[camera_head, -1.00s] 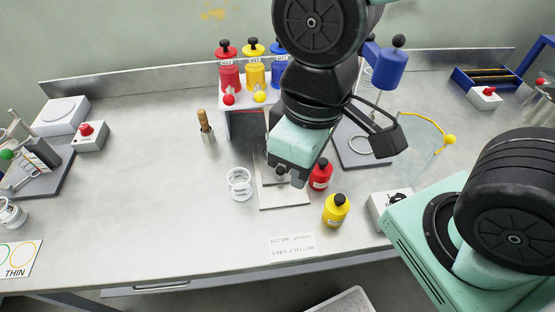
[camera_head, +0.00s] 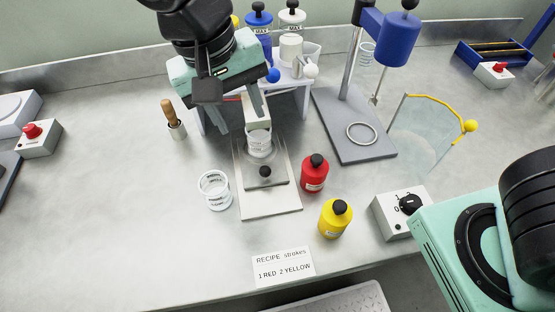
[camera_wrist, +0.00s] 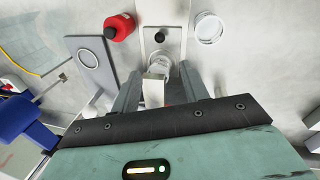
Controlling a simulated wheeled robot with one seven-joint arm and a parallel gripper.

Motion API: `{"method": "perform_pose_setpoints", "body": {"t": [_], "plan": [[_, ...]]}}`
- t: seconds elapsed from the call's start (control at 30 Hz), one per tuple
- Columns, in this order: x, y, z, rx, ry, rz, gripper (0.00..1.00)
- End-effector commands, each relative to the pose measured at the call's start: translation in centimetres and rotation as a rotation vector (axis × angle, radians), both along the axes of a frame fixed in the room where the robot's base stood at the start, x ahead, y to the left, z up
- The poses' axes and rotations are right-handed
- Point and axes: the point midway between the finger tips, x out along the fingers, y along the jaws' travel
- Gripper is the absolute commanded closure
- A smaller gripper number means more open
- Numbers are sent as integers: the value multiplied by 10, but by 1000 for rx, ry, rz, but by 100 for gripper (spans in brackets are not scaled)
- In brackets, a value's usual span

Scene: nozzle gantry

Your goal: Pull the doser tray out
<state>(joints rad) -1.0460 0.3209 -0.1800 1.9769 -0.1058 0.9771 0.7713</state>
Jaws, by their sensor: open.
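The doser tray (camera_head: 283,200) is a pale flat slide that sticks out toward the front from under the doser stand (camera_head: 301,98). A dark round knob (camera_head: 265,171) stands on its grey plate, and it also shows in the wrist view (camera_wrist: 159,37). A clear cup (camera_head: 259,146) stands on the tray behind the knob, below the stand. My gripper (camera_head: 252,124) is open over the back of the tray, with its fingers at either side of the cup in the wrist view (camera_wrist: 157,78). I cannot tell whether they touch it. The knob is outside the fingers.
A second clear cup (camera_head: 215,190) stands left of the tray. Red (camera_head: 314,173) and yellow (camera_head: 335,218) bottles stand close on its right. A recipe card (camera_head: 283,267) lies in front. A mixer stand (camera_head: 350,125) is at back right, and a switch box (camera_head: 400,212) at right.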

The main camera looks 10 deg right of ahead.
Motion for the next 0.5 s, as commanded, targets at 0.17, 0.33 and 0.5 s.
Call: {"method": "perform_pose_setpoints", "body": {"t": [0.17, 0.33, 0.5], "plan": [[1, -3, -15, -6, -1, -4, 55], [1, -10, -47, -8, 1, -4, 55], [2, -17, -82, -6, 1, -4, 55]]}}
